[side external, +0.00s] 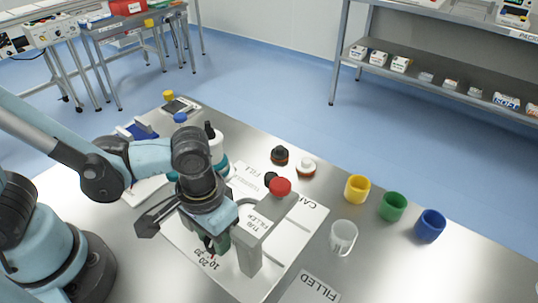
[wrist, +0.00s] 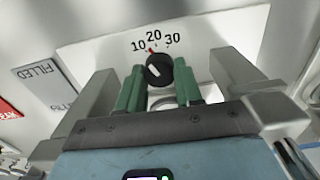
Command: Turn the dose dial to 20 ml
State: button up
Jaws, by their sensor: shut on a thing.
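The dose dial (wrist: 159,69) is a black round knob with a white mark on its face, on a white panel printed 10, 20 and 30. A small red mark (wrist: 151,51) shows at its upper edge, between the 10 and the 20 and nearer the 20. My gripper (wrist: 158,88) has its green fingers on either side of the knob, shut on it. In the side external view my gripper (side external: 213,241) is low over the panel by the 10, 20 and 30 print, and the dial is mostly hidden.
A grey post with a red button (side external: 280,186) stands close to the right of my gripper. A clear cup (side external: 342,237) stands further right, with yellow (side external: 357,189), green (side external: 393,206) and blue (side external: 430,225) cups beyond. A FILLED card (wrist: 38,75) lies left in the wrist view.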

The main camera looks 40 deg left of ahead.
jog(key=o, duration=1)
jog(key=shift+o, duration=0.2)
jog(key=shift+r, duration=0.15)
notch_tip(320, 180, up, 12)
dwell(0.5)
